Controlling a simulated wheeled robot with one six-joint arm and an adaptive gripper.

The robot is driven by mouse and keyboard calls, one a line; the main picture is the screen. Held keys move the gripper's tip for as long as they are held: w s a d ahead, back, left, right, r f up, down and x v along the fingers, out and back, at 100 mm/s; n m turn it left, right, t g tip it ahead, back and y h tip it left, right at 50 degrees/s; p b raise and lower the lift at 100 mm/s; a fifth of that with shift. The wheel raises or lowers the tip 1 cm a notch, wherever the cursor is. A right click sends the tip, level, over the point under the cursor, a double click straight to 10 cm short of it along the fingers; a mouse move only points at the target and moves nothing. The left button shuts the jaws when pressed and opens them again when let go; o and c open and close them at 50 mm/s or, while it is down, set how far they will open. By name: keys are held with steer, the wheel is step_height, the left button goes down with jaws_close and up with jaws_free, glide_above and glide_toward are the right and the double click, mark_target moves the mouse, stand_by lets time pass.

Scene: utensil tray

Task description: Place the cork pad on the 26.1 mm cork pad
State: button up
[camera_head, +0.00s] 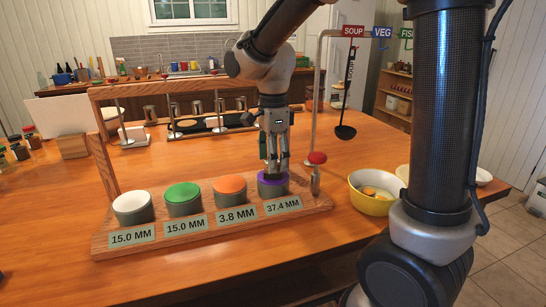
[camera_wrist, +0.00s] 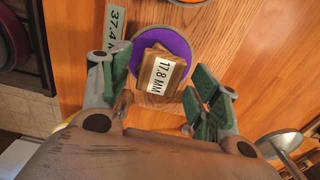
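My gripper (camera_head: 273,168) is directly over the purple-topped round pad (camera_head: 272,184), its fingertips close to the top. In the wrist view its green-padded fingers (camera_wrist: 158,90) are spread apart. A small tan block labelled 17.8 MM (camera_wrist: 162,74) lies on the purple top (camera_wrist: 177,42) between them, with a visible gap on each side. Three other round pads stand in a row on the wooden rack: white (camera_head: 132,204), green (camera_head: 183,196) and orange (camera_head: 230,187). The rack labels read 15.0, 15.0, 3.8 and 37.4 MM. I see no 26.1 mm label.
The wooden rack (camera_head: 165,241) has an upright frame at its left and back. A yellow bowl (camera_head: 372,204) is farther right. A ladle (camera_head: 346,130) hangs behind. The table's left front is clear.

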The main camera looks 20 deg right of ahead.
step_height(320, 180, up, 11)
steer(key=s+d+f+n+t, duration=0.1)
steer(key=s+d+n+t, duration=0.1)
steer(key=s+d+n, duration=0.5)
steer(key=s+d+f+n+t, duration=0.2)
steer(key=s+d+n, duration=0.6)
steer(key=s+n, duration=0.3)
steer(key=shift+s+f, duration=0.25)
steer(key=shift+s, duration=0.25)
steer(key=shift+c, duration=0.4)
stand_by(1.4)
